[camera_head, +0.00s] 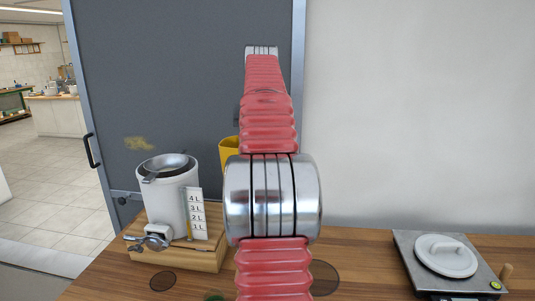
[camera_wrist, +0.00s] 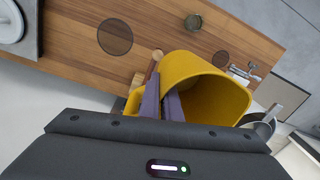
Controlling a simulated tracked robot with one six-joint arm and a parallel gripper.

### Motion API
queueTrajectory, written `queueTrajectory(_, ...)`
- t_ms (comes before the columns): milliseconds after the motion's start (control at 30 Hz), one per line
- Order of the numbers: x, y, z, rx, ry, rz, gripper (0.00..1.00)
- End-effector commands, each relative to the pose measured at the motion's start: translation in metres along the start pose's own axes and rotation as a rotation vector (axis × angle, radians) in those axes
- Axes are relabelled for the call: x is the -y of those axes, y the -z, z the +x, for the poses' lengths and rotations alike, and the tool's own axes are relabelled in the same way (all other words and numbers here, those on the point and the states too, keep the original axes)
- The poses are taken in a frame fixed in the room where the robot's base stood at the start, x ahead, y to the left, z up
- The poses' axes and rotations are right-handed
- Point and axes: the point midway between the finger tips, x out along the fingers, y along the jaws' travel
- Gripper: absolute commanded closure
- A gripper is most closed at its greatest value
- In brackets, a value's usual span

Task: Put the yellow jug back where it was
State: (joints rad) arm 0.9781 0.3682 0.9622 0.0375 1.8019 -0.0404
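The yellow jug (camera_head: 229,152) is mostly hidden behind my arm in the head view, with its visible part near the height of the white bucket's rim. In the wrist view the jug (camera_wrist: 205,85) shows large, its open mouth facing right and partly toward the camera. My gripper's two purple fingers (camera_wrist: 162,103) are close together at the near side of the jug and appear shut on it. The exact grip is partly hidden, and I cannot see the jug's base clearly. My gripper is hidden in the head view.
A white bucket (camera_head: 168,205) with a strainer and metal tap stands on a wooden block (camera_head: 207,258) at left. A scale (camera_head: 408,262) with a white lid (camera_head: 446,256) stands at right. Dark round marks (camera_head: 163,281) (camera_head: 323,278) lie on the wooden counter. A grey door stands behind.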

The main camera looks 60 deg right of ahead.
Motion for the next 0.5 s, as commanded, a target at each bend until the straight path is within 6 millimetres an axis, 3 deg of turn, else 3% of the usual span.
queueTrajectory(267, 0.063, -0.028, 0.037, 0.007, 0.001, -0.119, 1.00)
queueTrajectory(500, 0.138, -0.060, 0.083, 0.012, 0.003, -0.263, 1.00)
